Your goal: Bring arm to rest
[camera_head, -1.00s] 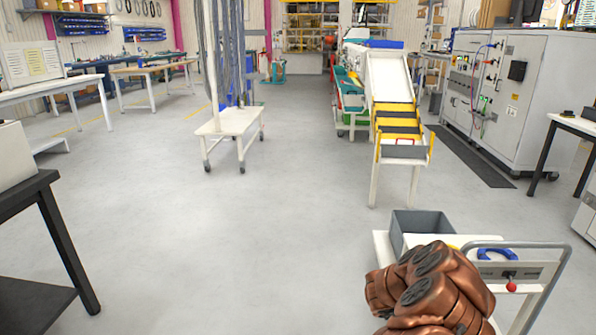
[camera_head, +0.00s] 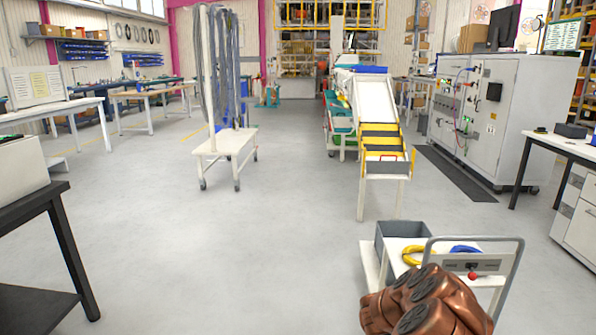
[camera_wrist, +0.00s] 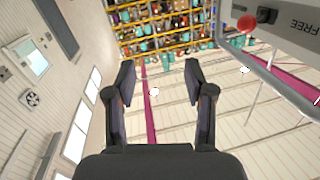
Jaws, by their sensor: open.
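My gripper (camera_wrist: 160,85) shows in the wrist view with its two dark fingers spread apart and nothing between them. Behind it are the wall, a magenta post and tall shelving, seen at a strong tilt. My copper-coloured arm (camera_head: 430,300) is folded low at the bottom right of the head view, in front of a white cart. The gripper itself does not show in the head view.
The white cart (camera_head: 372,268) holds a grey bin (camera_head: 398,235), a yellow ring (camera_head: 411,255) and a blue ring (camera_head: 465,249). A black-legged table (camera_head: 62,240) stands at the left. A grey cabinet (camera_head: 520,110) stands at the right. The middle floor is clear.

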